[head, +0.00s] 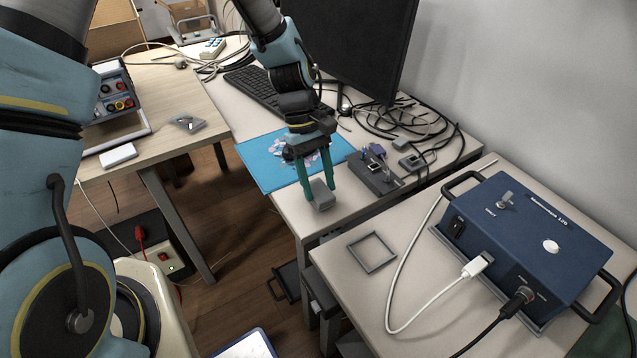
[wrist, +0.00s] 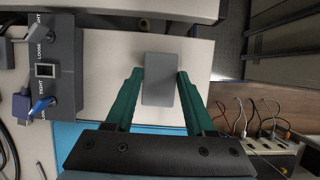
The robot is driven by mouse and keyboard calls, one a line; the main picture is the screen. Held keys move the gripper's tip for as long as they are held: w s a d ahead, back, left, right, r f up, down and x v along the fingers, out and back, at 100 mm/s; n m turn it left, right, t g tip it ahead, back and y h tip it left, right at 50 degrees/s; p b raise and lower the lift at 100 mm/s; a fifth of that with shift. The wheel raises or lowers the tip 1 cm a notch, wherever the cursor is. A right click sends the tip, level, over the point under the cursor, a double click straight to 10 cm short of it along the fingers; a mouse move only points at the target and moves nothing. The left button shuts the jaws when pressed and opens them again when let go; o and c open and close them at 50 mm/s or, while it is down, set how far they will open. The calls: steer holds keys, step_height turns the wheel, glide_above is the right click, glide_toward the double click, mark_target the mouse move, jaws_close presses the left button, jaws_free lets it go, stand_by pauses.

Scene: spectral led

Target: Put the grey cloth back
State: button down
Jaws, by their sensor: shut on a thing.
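The grey cloth (head: 322,195) looks like a small flat grey block. It is between the green fingertips of my gripper (head: 320,190), over the front edge area of the desk. In the wrist view the grey cloth (wrist: 158,79) shows as a plain grey rectangle, with a finger of my gripper (wrist: 160,76) along each side. My gripper is shut on it. I cannot tell exactly how high it is above the desk top. A thin empty grey square frame (head: 372,252) lies on the right-hand table, to the right of and nearer than the gripper.
A blue mat (head: 262,165) with small pieces lies behind the gripper. A dark connector box (head: 376,176) stands just right of it. A blue instrument (head: 528,245) with cables fills the right table. A white cable (head: 404,285) runs beside the frame. A gap separates the tables.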

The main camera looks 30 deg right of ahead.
steer(key=shift+f, duration=0.5)
steer(key=shift+f, duration=0.1)
steer(key=shift+c, duration=1.3)
jaws_free()
steer(key=b+v, duration=0.2)
steer(key=v, duration=1)
